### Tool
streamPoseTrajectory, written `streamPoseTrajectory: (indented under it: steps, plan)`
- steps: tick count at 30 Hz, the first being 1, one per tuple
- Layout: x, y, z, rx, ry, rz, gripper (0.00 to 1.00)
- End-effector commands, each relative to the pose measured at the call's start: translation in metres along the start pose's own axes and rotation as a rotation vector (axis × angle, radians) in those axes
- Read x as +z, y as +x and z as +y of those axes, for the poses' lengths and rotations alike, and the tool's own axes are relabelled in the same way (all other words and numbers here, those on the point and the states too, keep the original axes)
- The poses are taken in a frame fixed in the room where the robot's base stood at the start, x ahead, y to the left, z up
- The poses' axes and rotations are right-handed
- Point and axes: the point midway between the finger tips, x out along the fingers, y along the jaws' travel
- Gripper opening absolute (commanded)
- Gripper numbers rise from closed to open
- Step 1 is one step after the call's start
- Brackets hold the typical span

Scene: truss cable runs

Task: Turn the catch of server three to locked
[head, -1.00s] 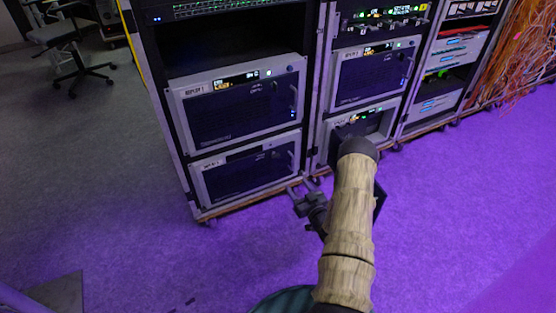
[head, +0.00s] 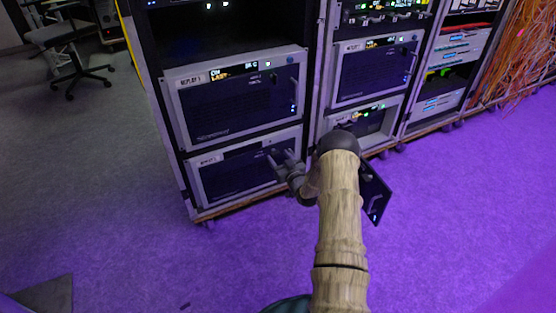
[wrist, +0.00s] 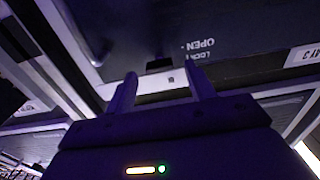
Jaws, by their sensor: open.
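The lower server in the left rack (head: 232,178) has a dark front in a pale frame. Its label is too small to read in the head view. My gripper (head: 279,160) is in front of the right part of that server. In the wrist view my open gripper (wrist: 160,85) faces a dark panel (wrist: 250,18) with upside-down lettering, OPEN and what looks like LOCK. A small black block (wrist: 160,65), perhaps the catch, shows between and beyond the fingertips. It appears apart from them, and its setting cannot be told. Nothing is between the fingers.
Another server, REPLAY 1 (head: 235,108), sits above. The right rack (head: 375,70) stands close beside. A dark tilted panel (head: 375,192) shows right of my arm; I cannot tell what it belongs to. The purple-lit floor (head: 470,210) is clear.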

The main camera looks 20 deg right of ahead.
Motion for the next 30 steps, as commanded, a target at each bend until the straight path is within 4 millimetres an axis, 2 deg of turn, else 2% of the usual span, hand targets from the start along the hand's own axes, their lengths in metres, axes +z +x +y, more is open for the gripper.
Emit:
streamPoseTrajectory:
  steps: [5,14,21,30]
  plan:
    - [0.001,0.017,0.0,0.0,-0.001,0.001,0.55]
    - [0.0,0.019,0.0,0.0,0.0,0.0,0.55]
    - [0.0,0.019,0.0,0.001,0.0,0.0,0.1]
    - [0.0,0.018,0.001,0.001,0.021,-0.001,0.1]
